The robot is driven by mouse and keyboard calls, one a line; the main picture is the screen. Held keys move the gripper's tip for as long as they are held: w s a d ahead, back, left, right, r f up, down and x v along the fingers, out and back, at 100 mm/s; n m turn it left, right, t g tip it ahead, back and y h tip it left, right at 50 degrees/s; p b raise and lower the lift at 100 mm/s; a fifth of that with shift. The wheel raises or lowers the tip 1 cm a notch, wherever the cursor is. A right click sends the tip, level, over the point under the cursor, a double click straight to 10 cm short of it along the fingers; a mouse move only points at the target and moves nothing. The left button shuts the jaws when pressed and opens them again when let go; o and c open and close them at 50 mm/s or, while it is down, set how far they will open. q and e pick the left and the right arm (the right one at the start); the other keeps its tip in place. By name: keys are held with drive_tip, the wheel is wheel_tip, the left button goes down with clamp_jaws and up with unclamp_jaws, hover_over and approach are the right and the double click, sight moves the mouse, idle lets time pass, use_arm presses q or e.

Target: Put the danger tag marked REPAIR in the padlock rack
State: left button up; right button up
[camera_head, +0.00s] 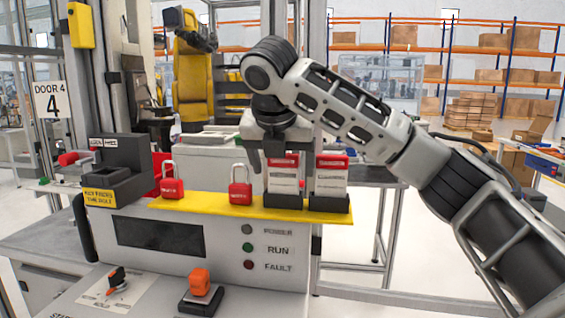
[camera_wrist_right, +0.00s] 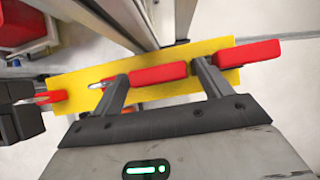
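Two white tags with red headers stand upright in black holders on a yellow ledge: a left tag (camera_head: 283,176) and a right tag (camera_head: 331,178). Their small print is unreadable, so I cannot tell which says REPAIR. My right gripper (camera_head: 284,170) points down over the left tag, with its fingers on either side. In the wrist view the open fingers (camera_wrist_right: 160,76) flank that tag's red top (camera_wrist_right: 160,73), with small gaps seeming to show. The right tag's red top (camera_wrist_right: 250,52) lies beyond the right finger. I cannot pick out a padlock rack for sure. My left gripper is not in view.
Two red padlocks (camera_head: 171,184) (camera_head: 240,187) stand on the yellow ledge (camera_head: 215,207) left of the tags. A black block (camera_head: 120,172) with a yellow label stands at its left end. A red bin (camera_wrist_right: 28,22) is behind. An orange-topped switch (camera_head: 200,285) sits in front.

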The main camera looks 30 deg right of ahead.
drive_tip(key=v, duration=1.6)
